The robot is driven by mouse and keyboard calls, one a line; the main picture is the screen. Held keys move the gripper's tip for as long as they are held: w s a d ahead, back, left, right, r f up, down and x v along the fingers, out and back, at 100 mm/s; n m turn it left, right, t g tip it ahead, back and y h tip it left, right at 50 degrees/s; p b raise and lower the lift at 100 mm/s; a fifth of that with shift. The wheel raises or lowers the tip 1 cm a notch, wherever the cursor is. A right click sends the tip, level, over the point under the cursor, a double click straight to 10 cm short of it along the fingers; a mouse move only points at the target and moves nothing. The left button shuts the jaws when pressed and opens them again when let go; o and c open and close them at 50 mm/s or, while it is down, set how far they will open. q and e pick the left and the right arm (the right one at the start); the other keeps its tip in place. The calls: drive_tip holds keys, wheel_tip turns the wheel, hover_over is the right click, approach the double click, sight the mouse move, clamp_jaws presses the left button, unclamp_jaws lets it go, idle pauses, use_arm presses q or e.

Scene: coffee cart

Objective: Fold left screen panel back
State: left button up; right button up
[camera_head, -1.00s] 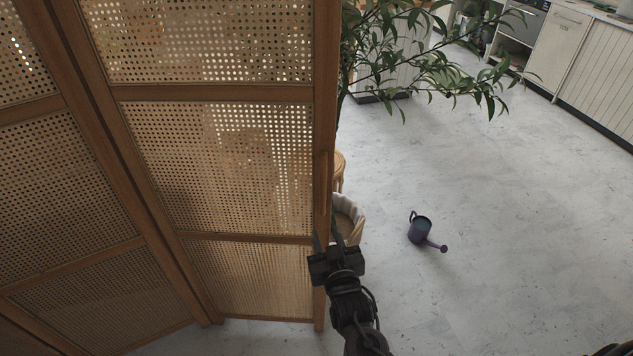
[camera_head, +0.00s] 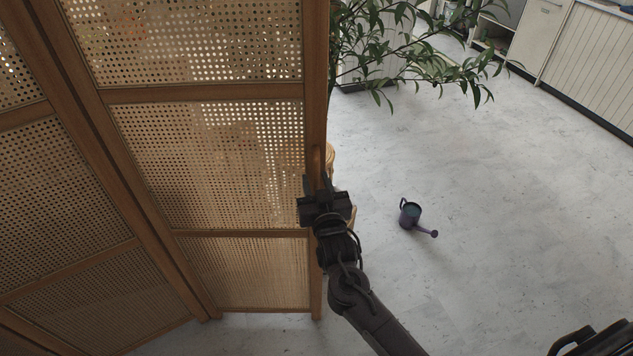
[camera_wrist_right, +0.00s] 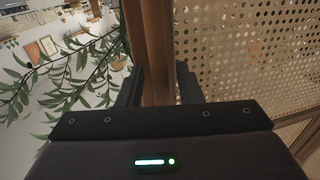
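A folding screen with wooden frames and perforated cane panels fills the left of the head view. Its panel with the free right edge (camera_head: 240,165) stands upright, at an angle to the neighbouring panel (camera_head: 60,180) on the left. My right gripper (camera_head: 318,186) is at the free edge post of that panel. In the right wrist view, its two fingers (camera_wrist_right: 160,88) are apart, on either side of the wooden post (camera_wrist_right: 156,45). A gap shows between the right finger and the post; contact at the left finger is unclear. My left gripper is not in view.
A leafy plant (camera_head: 410,50) reaches out behind the post, its pot mostly hidden. A purple watering can (camera_head: 410,215) stands on the open pale floor to the right. White cabinets (camera_head: 585,60) line the far right.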

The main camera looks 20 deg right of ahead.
clamp_jaws()
